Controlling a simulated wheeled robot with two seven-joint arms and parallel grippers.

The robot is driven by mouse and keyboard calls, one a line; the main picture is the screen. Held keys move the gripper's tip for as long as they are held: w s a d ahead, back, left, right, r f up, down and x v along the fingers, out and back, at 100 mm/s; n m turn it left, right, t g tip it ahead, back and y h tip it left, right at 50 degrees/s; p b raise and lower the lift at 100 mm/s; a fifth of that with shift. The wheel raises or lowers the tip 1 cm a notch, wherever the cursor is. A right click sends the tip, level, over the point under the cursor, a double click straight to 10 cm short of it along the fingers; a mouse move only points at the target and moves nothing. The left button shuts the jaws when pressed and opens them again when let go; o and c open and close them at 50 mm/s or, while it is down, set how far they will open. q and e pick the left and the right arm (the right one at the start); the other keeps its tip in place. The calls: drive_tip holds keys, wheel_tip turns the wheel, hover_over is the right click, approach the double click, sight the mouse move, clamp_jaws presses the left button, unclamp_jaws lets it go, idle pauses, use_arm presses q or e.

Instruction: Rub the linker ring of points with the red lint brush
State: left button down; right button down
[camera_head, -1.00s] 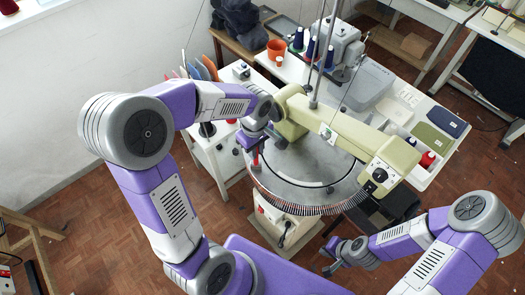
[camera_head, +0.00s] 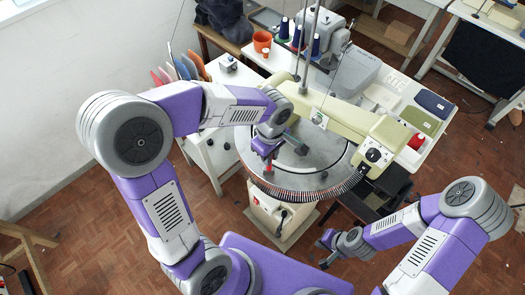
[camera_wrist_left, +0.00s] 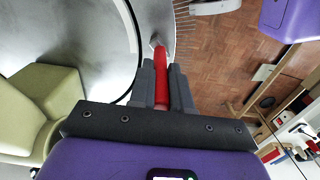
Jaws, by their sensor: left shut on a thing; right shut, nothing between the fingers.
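The linker is a round grey dial with a ring of points (camera_head: 318,192) along its rim, most visible at the front. A cream arm (camera_head: 345,118) spans over the dial. My left gripper (camera_head: 270,158) is over the left part of the dial near its edge. In the left wrist view the left gripper (camera_wrist_left: 163,85) is shut on the red lint brush (camera_wrist_left: 160,62), whose pale tip reaches the dial's rim beside the points (camera_wrist_left: 182,40). I cannot tell whether the tip touches them. My right gripper (camera_head: 327,250) is shut and empty, low in front of the machine.
A white cabinet (camera_head: 212,152) stands left. Open brick-coloured floor lies in front.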

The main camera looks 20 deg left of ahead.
use_arm(q)
wheel_tip(320, 180, up, 8)
drive_tip(key=d+p, duration=0.2)
drive_tip(key=p, duration=0.3)
drive_tip(key=shift+s, duration=0.35)
idle(0.4)
